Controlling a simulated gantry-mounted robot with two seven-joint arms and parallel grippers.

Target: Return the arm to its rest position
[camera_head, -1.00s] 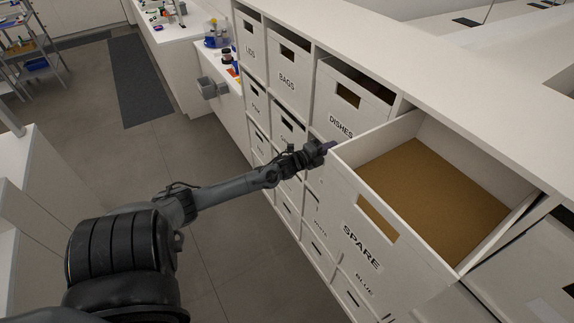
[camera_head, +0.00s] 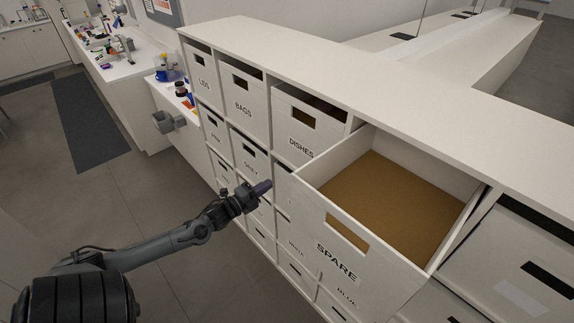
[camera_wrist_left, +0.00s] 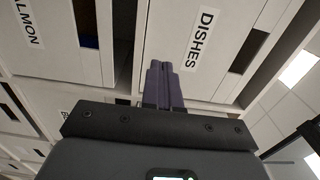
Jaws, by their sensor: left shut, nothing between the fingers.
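My left arm comes in from the lower left in the head view. Its left gripper (camera_head: 262,187) is in front of the drawer unit, left of the pulled-out SPARE drawer (camera_head: 330,225) and below the DISHES drawer (camera_head: 300,125). In the left wrist view the purple fingers (camera_wrist_left: 164,85) are together with nothing between them. They point toward the front of the DISHES drawer (camera_wrist_left: 225,30). I cannot tell the exact gap to the drawer fronts. My right gripper is not in view.
The SPARE drawer stands open, with a bare brown bottom (camera_head: 395,205). The LIDS (camera_head: 203,80) and BAGS (camera_head: 243,105) drawers are at the upper left. A white counter top (camera_head: 400,95) runs above. Open grey floor (camera_head: 140,190) lies to the left.

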